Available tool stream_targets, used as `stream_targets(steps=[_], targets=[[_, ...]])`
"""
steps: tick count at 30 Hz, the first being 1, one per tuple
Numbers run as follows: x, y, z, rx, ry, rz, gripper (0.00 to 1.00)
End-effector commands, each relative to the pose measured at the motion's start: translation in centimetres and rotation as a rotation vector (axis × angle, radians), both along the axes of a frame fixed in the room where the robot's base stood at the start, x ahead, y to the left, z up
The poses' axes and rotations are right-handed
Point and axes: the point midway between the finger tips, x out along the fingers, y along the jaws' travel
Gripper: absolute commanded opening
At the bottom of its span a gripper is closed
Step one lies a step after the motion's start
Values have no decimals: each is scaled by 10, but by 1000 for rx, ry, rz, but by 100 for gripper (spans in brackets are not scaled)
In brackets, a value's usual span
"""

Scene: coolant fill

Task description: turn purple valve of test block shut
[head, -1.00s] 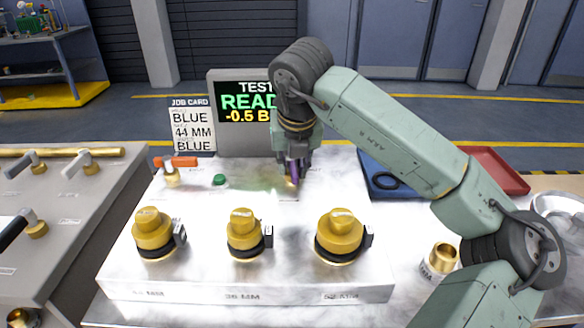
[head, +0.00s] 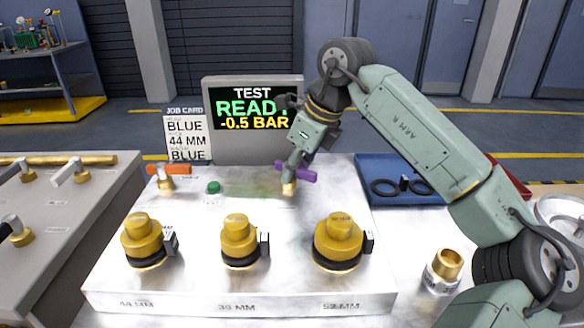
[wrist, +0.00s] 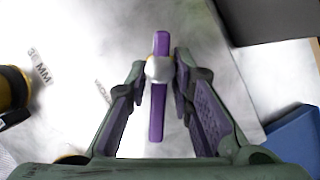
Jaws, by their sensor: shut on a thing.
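The valve has a purple bar handle on a brass stem. In the head view the handle lies roughly left to right. My gripper (head: 291,172) reaches down over the valve and hides part of the handle. In the wrist view the purple handle (wrist: 157,110) runs lengthwise between the two fingers of my gripper (wrist: 160,80), with a pale hub at its middle. My gripper is shut on the handle.
An orange-handled valve (head: 168,170) and a green button (head: 213,187) sit at the block's back left. Three brass caps (head: 240,228) line its front. The screen (head: 252,105) reads -0.5 BAR. A blue tray (head: 375,165) with black rings and a brass fitting (head: 443,268) lie to the right.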

Motion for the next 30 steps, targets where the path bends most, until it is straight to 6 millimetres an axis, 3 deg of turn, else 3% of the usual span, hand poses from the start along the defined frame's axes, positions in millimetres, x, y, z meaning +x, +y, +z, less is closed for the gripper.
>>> stream_targets(steps=[15,30], targets=[[5,-2,1,-1,2,408,0],[6,-2,0,-4,0,532,0]])
